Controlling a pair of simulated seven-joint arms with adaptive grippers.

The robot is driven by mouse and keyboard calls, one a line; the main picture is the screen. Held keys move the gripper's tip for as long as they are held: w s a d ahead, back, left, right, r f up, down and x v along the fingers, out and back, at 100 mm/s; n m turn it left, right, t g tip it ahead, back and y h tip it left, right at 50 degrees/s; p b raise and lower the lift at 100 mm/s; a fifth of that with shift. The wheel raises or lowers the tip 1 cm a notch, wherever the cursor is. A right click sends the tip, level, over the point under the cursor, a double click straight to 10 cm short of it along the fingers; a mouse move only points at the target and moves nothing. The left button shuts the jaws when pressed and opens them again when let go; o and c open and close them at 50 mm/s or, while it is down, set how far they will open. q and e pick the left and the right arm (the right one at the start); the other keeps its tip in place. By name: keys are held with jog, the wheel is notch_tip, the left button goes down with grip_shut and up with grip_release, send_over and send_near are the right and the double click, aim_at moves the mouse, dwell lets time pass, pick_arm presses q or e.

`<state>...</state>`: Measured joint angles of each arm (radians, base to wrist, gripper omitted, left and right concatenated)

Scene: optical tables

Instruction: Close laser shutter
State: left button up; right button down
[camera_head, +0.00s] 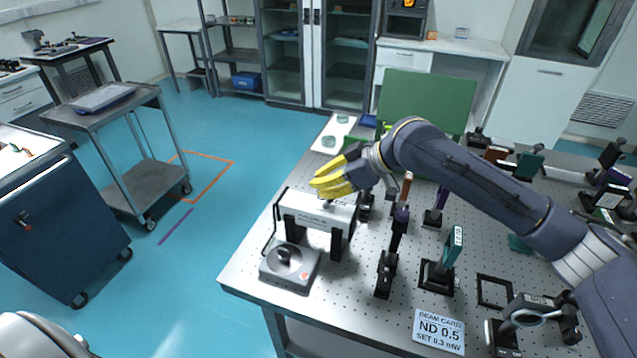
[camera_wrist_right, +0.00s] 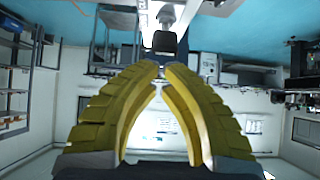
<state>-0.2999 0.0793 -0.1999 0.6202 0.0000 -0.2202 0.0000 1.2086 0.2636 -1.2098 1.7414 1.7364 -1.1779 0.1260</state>
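The laser (camera_head: 318,212) is a pale box on black legs near the left edge of the optical table. A small dark part shows on its top just below my right gripper; I cannot tell for sure if it is the shutter. My right gripper (camera_head: 317,184) has yellow fingers and hangs just above the laser's top, apart from it as far as I can tell. In the right wrist view its fingertips (camera_wrist_right: 160,68) come nearly together with nothing between them. A dark block (camera_wrist_right: 165,41) on a grey stem shows beyond the tips. My left gripper is out of view.
A grey unit with a black knob (camera_head: 290,265) stands in front of the laser. A green panel (camera_head: 428,100) rises behind.

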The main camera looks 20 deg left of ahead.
jog(key=shift+r, duration=0.15)
jog(key=shift+r, duration=0.65)
jog(key=shift+a, duration=0.1)
jog(key=v, duration=0.8)
jog(key=shift+r, duration=0.3)
dwell(0.4)
jog(key=shift+a, duration=0.1)
